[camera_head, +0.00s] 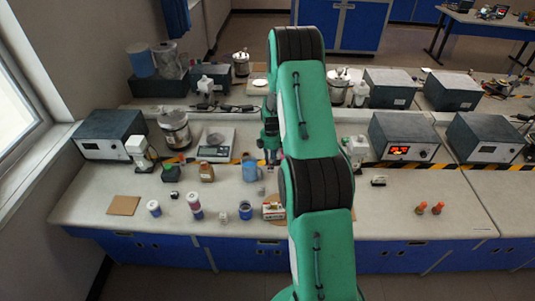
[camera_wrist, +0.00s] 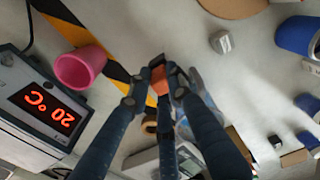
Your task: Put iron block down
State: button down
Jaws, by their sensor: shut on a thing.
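My gripper (camera_wrist: 160,82) is shut on a small orange-brown block (camera_wrist: 158,80), held between the fingertips above the bench. I cannot tell from its look whether this is the iron block. A small grey metallic block (camera_wrist: 222,42) lies loose on the bench, apart from the fingers. In the head view my gripper (camera_head: 270,152) hangs over the middle of the near bench, beside the scale and behind the blue cup. The held block cannot be made out there, and my arm covers part of the bench.
Bare bench (camera_head: 390,215) shows right of my arm.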

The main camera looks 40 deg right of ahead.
jog(key=w+d+f, duration=0.1)
jog(key=w+d, duration=0.5)
jog(key=w, duration=0.3)
jog(key=shift+w+d, duration=0.3)
jog(key=shift+f, duration=1.8)
jog(key=shift+f, duration=0.15)
jog(key=c, duration=1.6)
grip_release()
jog(key=shift+s, duration=0.1)
jog(key=shift+r, duration=6.15)
